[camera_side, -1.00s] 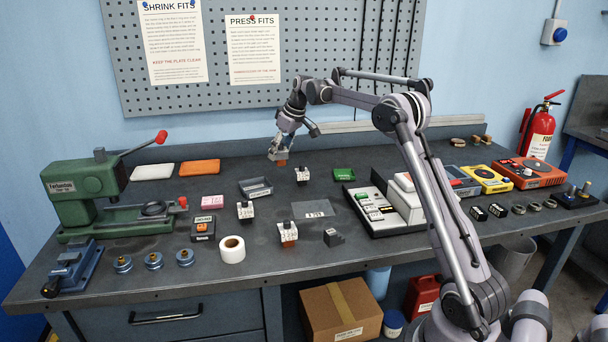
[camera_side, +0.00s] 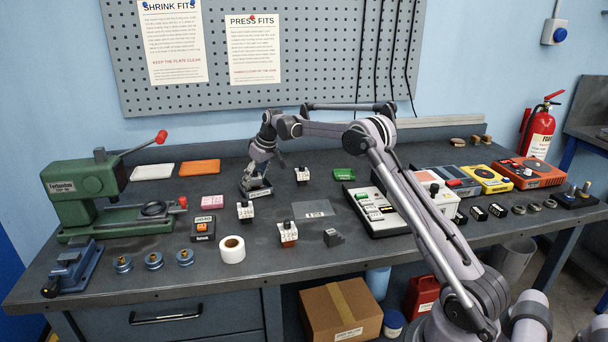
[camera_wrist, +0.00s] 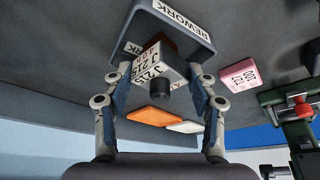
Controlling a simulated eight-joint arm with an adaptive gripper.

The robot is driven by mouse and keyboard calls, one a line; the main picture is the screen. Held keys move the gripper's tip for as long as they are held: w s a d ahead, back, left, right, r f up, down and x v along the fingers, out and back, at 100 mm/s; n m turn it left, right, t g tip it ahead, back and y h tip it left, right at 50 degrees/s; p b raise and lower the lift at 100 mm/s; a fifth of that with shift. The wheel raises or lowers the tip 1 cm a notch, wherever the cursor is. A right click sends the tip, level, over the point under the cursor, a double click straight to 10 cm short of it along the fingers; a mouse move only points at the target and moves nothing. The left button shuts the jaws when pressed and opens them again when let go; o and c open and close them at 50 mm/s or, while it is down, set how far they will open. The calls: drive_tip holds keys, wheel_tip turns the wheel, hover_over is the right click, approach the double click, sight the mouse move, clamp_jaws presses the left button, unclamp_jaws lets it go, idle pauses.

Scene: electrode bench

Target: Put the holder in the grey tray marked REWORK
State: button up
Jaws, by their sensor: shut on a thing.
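The holder (camera_wrist: 152,68) is a small block with white faces printed J 215, a reddish face and a dark round knob. My gripper (camera_wrist: 160,92) is shut on it, one finger on each side. The grey REWORK tray (camera_wrist: 203,42) lies behind the holder in the wrist view, its label along the wall. In the side view my gripper (camera_side: 257,180) is down at this tray (camera_side: 266,193) and mostly hides the holder. I cannot tell whether the holder touches the tray floor.
Other white-faced holders stand nearby (camera_side: 302,175), (camera_side: 245,210), (camera_side: 288,234). A pink block (camera_side: 212,201) lies left of the tray. White (camera_side: 152,171) and orange (camera_side: 199,167) plates lie behind left, and a green tray (camera_side: 344,174) sits to the right.

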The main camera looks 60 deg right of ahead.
drive_tip(key=shift+f, duration=0.1)
drive_tip(key=o, duration=1.6)
drive_tip(key=shift+f, duration=0.1)
drive_tip(key=v, duration=1.2)
drive_tip(key=s+a+r, duration=0.5)
drive_tip(key=a, duration=0.4)
drive_tip(key=s+a+t, duration=0.1)
drive_tip(key=s+a, duration=0.7)
drive_tip(key=s, duration=0.1)
drive_tip(key=shift+t, duration=0.8)
drive_tip(key=s+a+f, duration=0.3)
drive_tip(key=s, duration=0.3)
drive_tip(key=s+a+f, duration=0.2)
drive_tip(key=s+a, duration=0.1)
drive_tip(key=s, duration=0.3)
drive_tip(key=s+a+f, duration=0.3)
drive_tip(key=s, duration=0.3)
drive_tip(key=shift+f, duration=0.35)
